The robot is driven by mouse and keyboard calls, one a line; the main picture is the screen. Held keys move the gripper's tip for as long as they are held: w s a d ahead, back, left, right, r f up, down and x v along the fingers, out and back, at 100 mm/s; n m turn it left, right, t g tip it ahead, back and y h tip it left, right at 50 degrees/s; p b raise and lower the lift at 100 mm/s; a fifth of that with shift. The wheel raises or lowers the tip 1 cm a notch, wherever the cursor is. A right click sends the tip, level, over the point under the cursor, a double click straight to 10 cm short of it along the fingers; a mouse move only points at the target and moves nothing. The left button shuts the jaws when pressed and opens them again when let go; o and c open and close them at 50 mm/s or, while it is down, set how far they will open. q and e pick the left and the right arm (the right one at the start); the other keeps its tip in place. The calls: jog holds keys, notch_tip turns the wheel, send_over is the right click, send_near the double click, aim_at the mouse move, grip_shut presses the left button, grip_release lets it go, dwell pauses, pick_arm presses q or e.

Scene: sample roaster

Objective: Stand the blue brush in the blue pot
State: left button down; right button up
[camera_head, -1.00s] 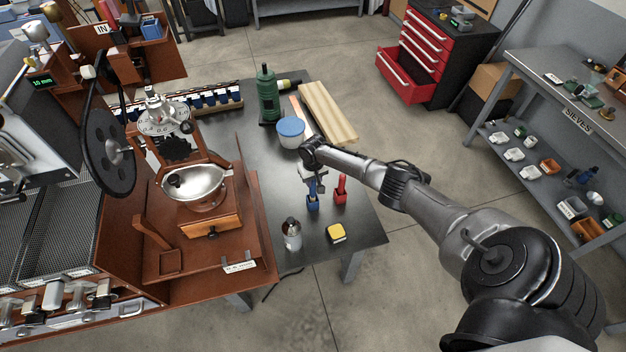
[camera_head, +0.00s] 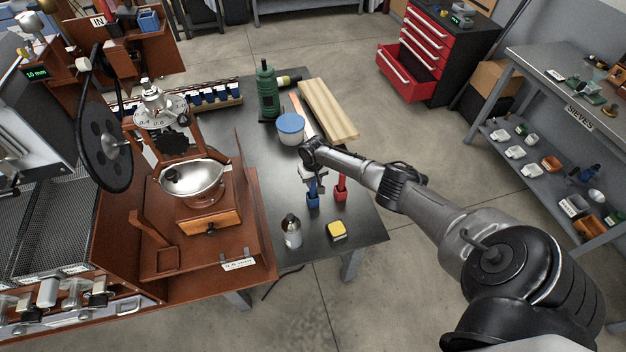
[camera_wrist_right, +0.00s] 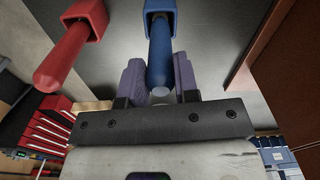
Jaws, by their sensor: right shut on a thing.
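The blue brush (camera_head: 312,187) stands roughly upright at the blue pot (camera_head: 313,202) on the dark table. In the right wrist view, the blue brush (camera_wrist_right: 160,52) lies between the two fingers of my right gripper (camera_wrist_right: 160,78), which is shut on its handle. Its far end goes into the opening of the blue pot (camera_wrist_right: 160,7); how deep it sits is hidden. In the head view, my right gripper (camera_head: 311,176) is just above the pot, partly covered by my wrist. My left gripper is not in view.
A red brush (camera_head: 343,180) stands in a red pot (camera_head: 340,195) close to the right. A metal bottle (camera_head: 292,234) and a yellow-topped box (camera_head: 336,231) are in front. A wooden stand (camera_head: 215,248) is on the left.

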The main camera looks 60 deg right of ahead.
jog(key=shift+f, duration=0.4)
jog(key=o, duration=1)
jog(key=shift+r, duration=0.15)
jog(key=shift+r, duration=0.3)
notch_tip(320, 180, up, 13)
jog(key=p, duration=0.3)
jog(key=shift+s+a, duration=0.1)
